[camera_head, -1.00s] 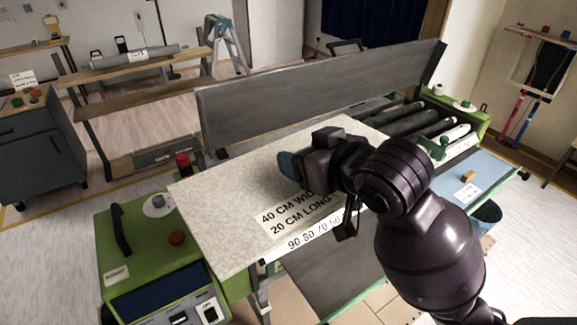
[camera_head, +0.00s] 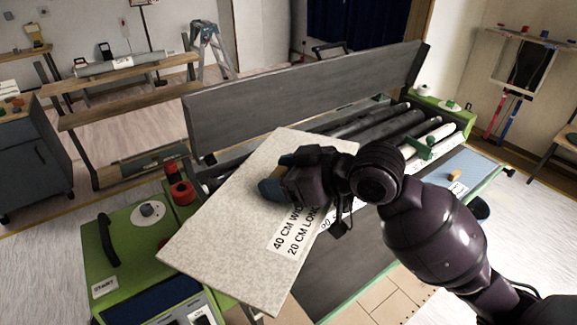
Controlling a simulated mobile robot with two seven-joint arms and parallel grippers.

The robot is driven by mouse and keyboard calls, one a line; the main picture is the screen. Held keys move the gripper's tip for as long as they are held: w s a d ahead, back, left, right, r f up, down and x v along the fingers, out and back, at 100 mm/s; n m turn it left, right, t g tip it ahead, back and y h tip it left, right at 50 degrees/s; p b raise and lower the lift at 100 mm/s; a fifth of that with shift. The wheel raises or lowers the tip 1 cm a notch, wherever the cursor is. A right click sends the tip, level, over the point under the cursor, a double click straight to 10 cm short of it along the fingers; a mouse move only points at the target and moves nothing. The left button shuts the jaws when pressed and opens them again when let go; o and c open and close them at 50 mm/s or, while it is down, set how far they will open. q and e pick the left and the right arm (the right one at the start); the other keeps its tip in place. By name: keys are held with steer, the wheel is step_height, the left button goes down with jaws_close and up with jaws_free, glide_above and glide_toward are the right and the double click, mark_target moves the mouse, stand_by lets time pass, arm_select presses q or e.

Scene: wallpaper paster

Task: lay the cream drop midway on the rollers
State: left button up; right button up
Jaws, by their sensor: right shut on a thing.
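The cream drop (camera_head: 222,232) is a flat speckled cream sheet with a label reading 40 cm wide, 20 cm long. It lies slanted over the front left of the green pasting machine, its lower corner past the machine's front edge. The rollers (camera_head: 375,130) are dark and pale bars running along the machine, bare at the right and hidden under the drop at the left. My left gripper is not in view.
A long grey raised lid (camera_head: 300,95) stands behind the rollers. The green control end (camera_head: 140,245) has a black handle, a dial and a red knob. A blue tray (camera_head: 465,170) with a small tan block is at the right. A stepladder (camera_head: 207,50) stands behind.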

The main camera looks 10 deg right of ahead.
steer(key=f+n+g+y, duration=0.1)
steer(key=w+a+f+n+g, duration=0.1)
steer(key=n+g, duration=0.1)
steer(key=shift+a+f+y, duration=0.1)
steer(key=shift+f+y, duration=0.3)
steer(key=shift+w+a+f+n+g+y, duration=0.2)
steer(key=shift+a+f+n+g, duration=0.1)
steer(key=shift+f+n+g, duration=0.35)
steer(key=shift+w+a+f+n+g+y, duration=0.1)
steer(key=shift+a+f+n+g+y, duration=0.15)
steer(key=shift+f+n+g, duration=0.35)
steer(key=shift+w+a+f+n+g+y, duration=0.15)
steer(key=shift+a+f+n+g, duration=0.25)
steer(key=shift+n+g, duration=0.35)
steer(key=w+d+m+t+h, duration=0.5)
steer(key=d+m+t+h, duration=0.5)
steer(key=m+t, duration=0.3)
steer(key=s+d+f+m+h, duration=0.3)
steer(key=s+d+f+m, duration=0.1)
steer(key=s+d+f, duration=0.1)
steer(key=shift+s+d+f+g+h, duration=0.3)
steer(key=shift+s+f, duration=0.05)
steer(key=shift+s, duration=0.45)
